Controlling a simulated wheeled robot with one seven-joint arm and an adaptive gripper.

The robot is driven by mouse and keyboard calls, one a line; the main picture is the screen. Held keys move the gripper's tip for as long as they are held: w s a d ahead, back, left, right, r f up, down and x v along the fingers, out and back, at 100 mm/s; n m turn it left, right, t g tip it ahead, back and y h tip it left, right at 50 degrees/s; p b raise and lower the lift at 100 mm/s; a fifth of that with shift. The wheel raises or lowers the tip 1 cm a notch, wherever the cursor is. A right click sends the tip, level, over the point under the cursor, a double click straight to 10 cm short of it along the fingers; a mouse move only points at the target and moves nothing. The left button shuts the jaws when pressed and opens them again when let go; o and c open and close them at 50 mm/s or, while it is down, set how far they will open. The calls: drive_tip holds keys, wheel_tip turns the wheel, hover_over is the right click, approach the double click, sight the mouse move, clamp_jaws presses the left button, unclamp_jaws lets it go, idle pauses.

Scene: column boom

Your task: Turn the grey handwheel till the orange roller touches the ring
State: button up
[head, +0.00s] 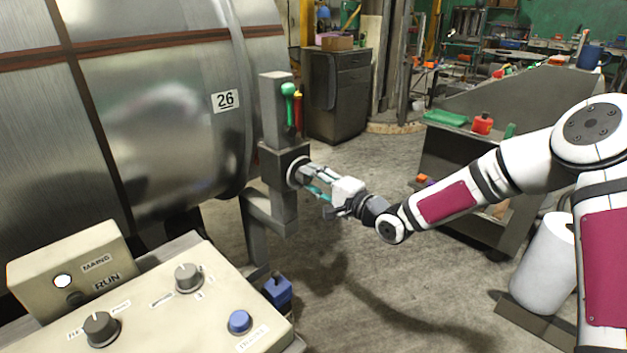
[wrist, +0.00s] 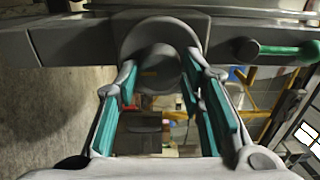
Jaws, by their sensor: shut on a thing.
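The grey handwheel (head: 294,171) is on the side of a square grey post (head: 277,200) beside a large metal drum. In the wrist view the handwheel (wrist: 160,35) is a round grey disc with a hub between my fingers. My gripper (head: 311,180) reaches it from the right, and its teal-padded fingers are shut on it. In the wrist view my gripper (wrist: 158,85) has one finger on each side of the hub. I cannot make out the orange roller or its contact with the ring in either view.
The drum (head: 160,110) fills the left. A green-knobbed lever (head: 288,90) stands just above the handwheel; its knob also shows in the wrist view (wrist: 311,50). A control panel (head: 150,310) is at the front left. A grey bench (head: 465,170) stands right, with open floor between.

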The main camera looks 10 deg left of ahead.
drive_tip(key=o, duration=1.1)
drive_tip(key=shift+o, duration=0.2)
drive_tip(key=shift+d, duration=0.1)
drive_tip(key=v, duration=1.2)
